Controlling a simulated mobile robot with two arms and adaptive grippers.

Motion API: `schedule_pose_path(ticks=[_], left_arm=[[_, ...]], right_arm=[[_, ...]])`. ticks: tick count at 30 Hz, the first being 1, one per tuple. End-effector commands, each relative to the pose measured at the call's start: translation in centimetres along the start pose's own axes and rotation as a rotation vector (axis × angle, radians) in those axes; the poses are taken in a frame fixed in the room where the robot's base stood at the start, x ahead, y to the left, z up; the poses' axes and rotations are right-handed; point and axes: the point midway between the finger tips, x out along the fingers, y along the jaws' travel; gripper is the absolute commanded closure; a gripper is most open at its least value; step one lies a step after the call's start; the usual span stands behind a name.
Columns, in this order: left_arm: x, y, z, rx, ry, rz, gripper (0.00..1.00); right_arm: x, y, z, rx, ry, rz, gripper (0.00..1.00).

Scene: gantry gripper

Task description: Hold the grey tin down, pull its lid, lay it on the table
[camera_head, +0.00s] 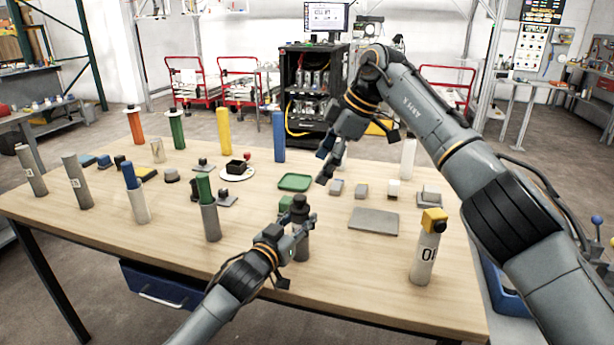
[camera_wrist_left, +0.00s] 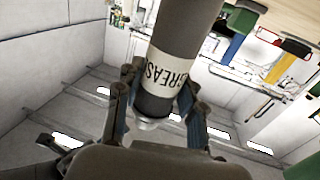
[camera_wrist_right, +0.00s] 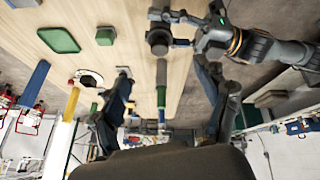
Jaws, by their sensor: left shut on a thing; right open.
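The dark grey tin (camera_head: 302,247) stands upright near the table's front edge, its dark knobbed lid (camera_head: 299,204) on top. My left gripper (camera_head: 300,228) is shut around the tin's body below the lid. In the left wrist view the tin (camera_wrist_left: 185,30) sits between the fingers, with a white label reading "GREASE" (camera_wrist_left: 170,68). My right gripper (camera_head: 326,170) is open and empty, above the table and behind the tin. In the right wrist view its fingers (camera_wrist_right: 168,75) are spread apart, and the lid (camera_wrist_right: 158,36) shows beyond them from above.
A grey flat plate (camera_head: 373,221) lies right of the tin with clear wood around it. A green tray (camera_head: 295,182) and small grey blocks are behind. A white cylinder with a yellow top (camera_head: 426,255) stands at the right. A green-topped grey cylinder (camera_head: 210,220) stands left.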

Motion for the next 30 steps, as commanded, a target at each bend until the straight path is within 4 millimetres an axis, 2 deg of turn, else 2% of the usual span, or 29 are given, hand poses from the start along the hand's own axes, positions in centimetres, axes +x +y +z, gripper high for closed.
schedule_pose_path(ticks=[11, 21, 25, 30], left_arm=[[0.0, 0.0, 0.1, 0.000, -0.002, 0.000, 0.94], [0.0, 0.0, 0.1, -0.001, -0.002, 0.000, 0.94], [0.0, 0.0, 0.1, -0.001, -0.002, 0.000, 0.94], [0.0, 0.0, 0.1, -0.001, -0.002, 0.000, 0.94]], right_arm=[[-0.1, -0.8, -1.4, -0.884, -0.134, 0.011, 0.26], [-0.3, -1.6, -2.6, -1.663, -0.267, -0.063, 0.26], [-0.4, -1.8, -3.0, -1.888, -0.305, -0.100, 0.26], [-0.4, -1.9, -3.3, -2.060, -0.333, -0.135, 0.26]])
